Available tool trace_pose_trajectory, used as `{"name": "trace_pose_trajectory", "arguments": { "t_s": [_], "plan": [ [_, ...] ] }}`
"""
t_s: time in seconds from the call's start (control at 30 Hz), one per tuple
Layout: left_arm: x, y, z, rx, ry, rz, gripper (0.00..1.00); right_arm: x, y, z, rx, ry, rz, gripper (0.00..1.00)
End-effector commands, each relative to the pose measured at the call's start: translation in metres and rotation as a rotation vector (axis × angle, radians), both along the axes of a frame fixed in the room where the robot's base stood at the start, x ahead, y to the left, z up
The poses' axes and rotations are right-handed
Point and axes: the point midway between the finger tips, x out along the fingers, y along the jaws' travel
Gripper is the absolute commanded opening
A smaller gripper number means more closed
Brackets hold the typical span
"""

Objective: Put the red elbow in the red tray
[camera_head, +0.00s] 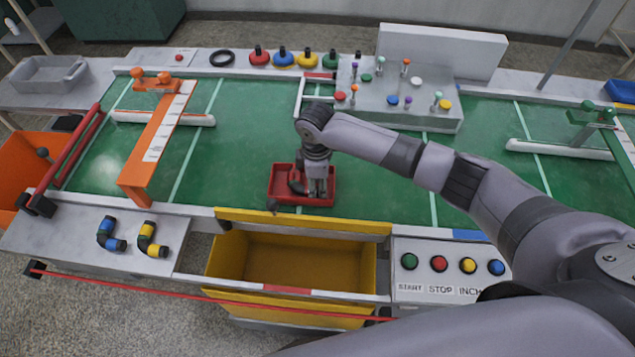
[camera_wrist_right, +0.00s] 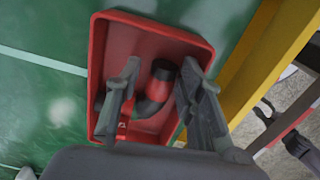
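The red elbow (camera_wrist_right: 156,84), a dark bent pipe piece with a red band, lies in the red tray (camera_wrist_right: 198,46) on the green belt. In the head view the tray (camera_head: 323,201) sits near the belt's front edge, and the elbow (camera_head: 294,183) shows in part beside my gripper. My right gripper (camera_head: 317,191) reaches down into the tray. In the right wrist view its fingers (camera_wrist_right: 160,66) stand apart on either side of the elbow, with a visible gap. The elbow's lower part is partly hidden. My left gripper is not in view.
A yellow bin (camera_head: 290,262) stands in front of the tray. Blue (camera_head: 108,234) and yellow (camera_head: 150,239) elbows lie on the left front ledge. An orange gate (camera_head: 158,140) spans the belt at left. A grey fixture block (camera_head: 405,100) with pegs stands behind my arm.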

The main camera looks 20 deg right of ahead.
Motion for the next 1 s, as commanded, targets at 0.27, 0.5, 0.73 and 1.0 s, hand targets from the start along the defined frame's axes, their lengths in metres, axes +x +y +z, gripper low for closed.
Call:
{"name": "trace_pose_trajectory", "arguments": {
  "t_s": [0.27,0.5,0.73,1.0],
  "plan": [
    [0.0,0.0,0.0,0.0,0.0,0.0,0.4,-0.001,0.0,-0.001,0.0,0.002,0.001,0.46],
    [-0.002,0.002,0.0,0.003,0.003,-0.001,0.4,0.0,0.0,0.009,0.001,0.001,0.001,0.46],
    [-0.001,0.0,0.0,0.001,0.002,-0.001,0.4,0.001,0.001,0.054,0.001,-0.002,0.001,0.46],
    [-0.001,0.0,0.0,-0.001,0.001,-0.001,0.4,0.001,0.002,0.104,0.0,-0.002,0.0,0.46]
  ]
}}
